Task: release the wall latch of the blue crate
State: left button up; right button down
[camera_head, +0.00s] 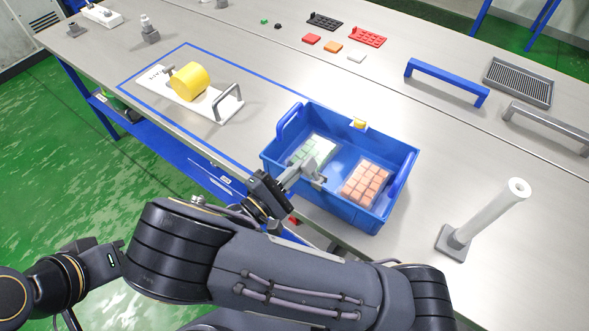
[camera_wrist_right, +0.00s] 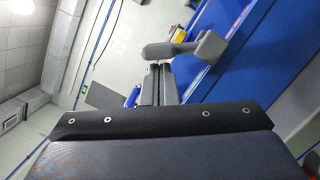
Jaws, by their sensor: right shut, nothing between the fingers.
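The blue crate (camera_head: 345,215) stands on the grey table, with white packs of green blocks (camera_head: 314,150) and orange blocks (camera_head: 365,183) inside. A small yellow latch-like piece (camera_head: 359,124) sits on its far wall. My right gripper (camera_head: 308,170) is shut and empty, over the near wall's rim. In the right wrist view, my shut fingers (camera_wrist_right: 161,72) point at a grey piece (camera_wrist_right: 208,47) in front of blue surfaces. I cannot tell whether it is a latch or whether the fingers touch it. My left gripper is not in view.
A white board with a yellow drum (camera_head: 190,82) lies at the left, inside a blue outline. A white post (camera_head: 490,216) stands right of the crate. A blue handle bar (camera_head: 446,82) and a grey rack (camera_head: 519,82) lie behind. The table behind the crate is mostly clear.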

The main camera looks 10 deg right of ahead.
jog(key=shift+s+d+r+m+g+b, duration=0.2)
jog(key=shift+r+m+g+b, duration=0.15)
jog(key=shift+m+b, duration=0.45)
jog(key=s+d+r+m+g+y+b, duration=0.1)
jog(key=s+d+r+m+y+b, duration=0.15)
jog(key=m+b, duration=0.6)
jog(key=s+a+r+m+p, duration=0.2)
jog(key=s+a, duration=0.1)
jog(key=a, duration=0.7)
jog(key=shift+a+r, duration=0.25)
jog(key=shift+a, duration=0.05)
dwell(0.4)
jog(key=shift+s+h, duration=0.1)
jog(key=shift+h, duration=0.15)
